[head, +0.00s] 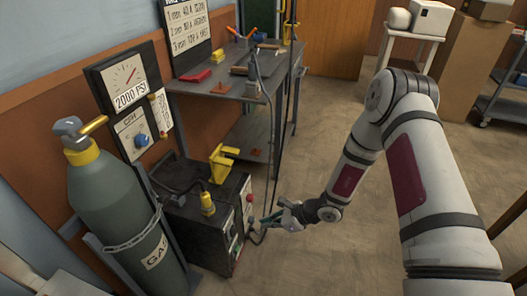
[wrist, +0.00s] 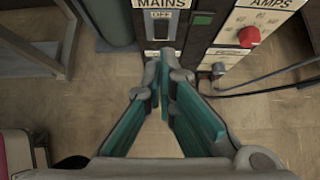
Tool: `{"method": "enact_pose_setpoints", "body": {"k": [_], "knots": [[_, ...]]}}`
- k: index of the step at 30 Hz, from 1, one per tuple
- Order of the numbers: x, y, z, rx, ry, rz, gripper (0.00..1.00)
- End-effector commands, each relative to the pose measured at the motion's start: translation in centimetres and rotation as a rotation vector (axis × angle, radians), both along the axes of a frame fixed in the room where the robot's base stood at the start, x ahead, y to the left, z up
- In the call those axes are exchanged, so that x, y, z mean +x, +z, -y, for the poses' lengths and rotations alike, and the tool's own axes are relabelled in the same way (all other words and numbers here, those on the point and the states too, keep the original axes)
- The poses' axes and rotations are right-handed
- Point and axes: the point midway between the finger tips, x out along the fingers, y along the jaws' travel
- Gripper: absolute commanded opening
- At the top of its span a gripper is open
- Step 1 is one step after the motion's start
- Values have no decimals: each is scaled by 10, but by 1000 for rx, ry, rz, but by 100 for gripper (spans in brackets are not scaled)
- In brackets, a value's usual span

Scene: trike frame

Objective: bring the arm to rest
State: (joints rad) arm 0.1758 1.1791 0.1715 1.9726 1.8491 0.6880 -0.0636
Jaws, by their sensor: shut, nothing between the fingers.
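My arm reaches down from the right in the head view, and my gripper (head: 270,219) is in front of the dark welding machine (head: 205,222). In the wrist view my gripper (wrist: 163,75) is shut and empty, its teal finger pads meeting near the tips. The tips appear just below a black switch (wrist: 161,28) on the machine's panel, under a label reading MAINS and the word OFF. Whether the fingertips touch the panel cannot be told.
A red knob (wrist: 249,37) and cables lie right of the switch. A green gas cylinder (head: 115,215) stands left of the machine. A grey workbench (head: 215,88) with tools is behind. The floor (head: 300,262) around my gripper is clear.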

Motion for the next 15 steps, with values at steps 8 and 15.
{"method": "enact_pose_setpoints", "body": {"k": [8,15], "knots": [[9,45,-4,3,90,88,0],[1,162,-14,-8,368,306,0]]}}
